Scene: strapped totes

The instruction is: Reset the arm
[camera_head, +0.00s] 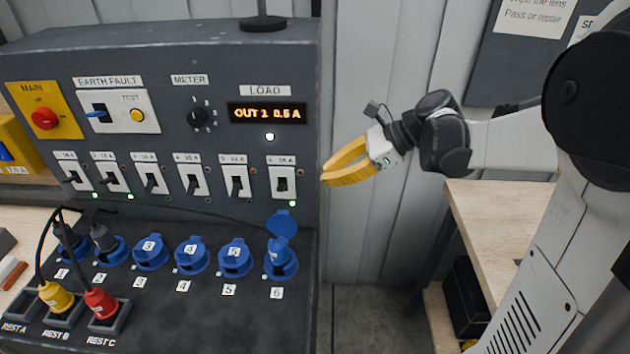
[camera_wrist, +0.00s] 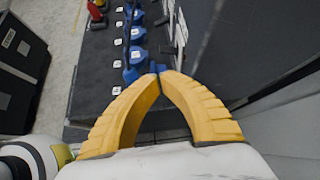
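My gripper (camera_head: 325,179) is at the right edge of the grey power panel (camera_head: 130,50), in front of the ribbed wall. Its yellow fingers form a loop, and their tips meet in the wrist view (camera_wrist: 158,74). No held thing shows between them. In the head view the tips are just right of the breaker 6 switch (camera_head: 283,183); I cannot tell the depth gap. The arm reaches in from the right. In the wrist view blue sockets (camera_wrist: 137,55) lie beyond the tips.
Socket 6 (camera_head: 281,262) has its blue lid raised. Black plugs sit in sockets 1 and 2. A yellow plug (camera_head: 55,297) and a red plug (camera_head: 101,303) stand in the rests. A wooden bench (camera_head: 500,215) is at the right, with open floor between it and the panel.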

